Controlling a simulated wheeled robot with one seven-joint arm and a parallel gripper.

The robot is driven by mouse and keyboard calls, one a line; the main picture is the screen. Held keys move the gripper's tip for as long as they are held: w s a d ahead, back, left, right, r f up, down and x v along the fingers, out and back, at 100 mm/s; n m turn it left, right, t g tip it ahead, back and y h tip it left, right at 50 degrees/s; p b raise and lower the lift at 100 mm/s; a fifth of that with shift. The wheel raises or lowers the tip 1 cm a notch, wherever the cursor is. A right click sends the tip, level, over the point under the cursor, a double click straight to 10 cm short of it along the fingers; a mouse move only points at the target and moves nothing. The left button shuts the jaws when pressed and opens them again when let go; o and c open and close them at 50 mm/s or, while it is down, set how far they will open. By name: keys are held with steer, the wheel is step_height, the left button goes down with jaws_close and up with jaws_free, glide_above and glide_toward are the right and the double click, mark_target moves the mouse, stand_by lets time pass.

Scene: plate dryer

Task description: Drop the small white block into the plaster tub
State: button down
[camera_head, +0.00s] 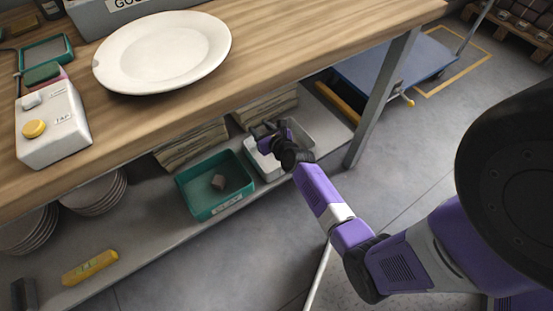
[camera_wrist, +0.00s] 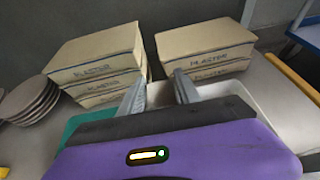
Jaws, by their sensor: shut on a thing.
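My gripper (camera_head: 268,130) is over the white tub (camera_head: 303,134) on the lower shelf, under the workbench. In the wrist view the two fingers (camera_wrist: 159,92) are apart, with the white tub (camera_wrist: 245,92) below and around them. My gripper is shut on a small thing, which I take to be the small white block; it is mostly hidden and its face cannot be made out.
Boxes marked PLASTER (camera_wrist: 205,42) are stacked behind the tubs. The workbench (camera_head: 270,50) overhangs the shelf, with a white plate (camera_head: 163,52) and a control box (camera_head: 52,140) on top. Stacked plates (camera_head: 98,193) and a yellow tool (camera_head: 90,267) are left. A bench leg (camera_head: 382,100) stands right.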

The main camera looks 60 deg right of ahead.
steer(key=s+d+f+m+g+h+b, duration=0.1)
steer(key=s+d+f+m+h+b, duration=0.2)
steer(key=d, duration=0.6)
step_height(320, 180, down, 7)
steer(key=n+y+b, duration=0.1)
steer(key=b, duration=0.5)
steer(key=shift+s+a+r+b, duration=0.15)
steer(key=shift+s+a+b, duration=0.05)
steer(key=shift+b, duration=0.2)
steer(key=c, duration=0.8)
jaws_free()
steer(key=shift+o, duration=0.2)
steer(key=p+v, duration=0.3)
steer(key=v, duration=0.5)
steer(key=shift+p, duration=0.4)
steer(key=shift+d+r+n, duration=0.1)
steer(key=shift+n, duration=0.2)
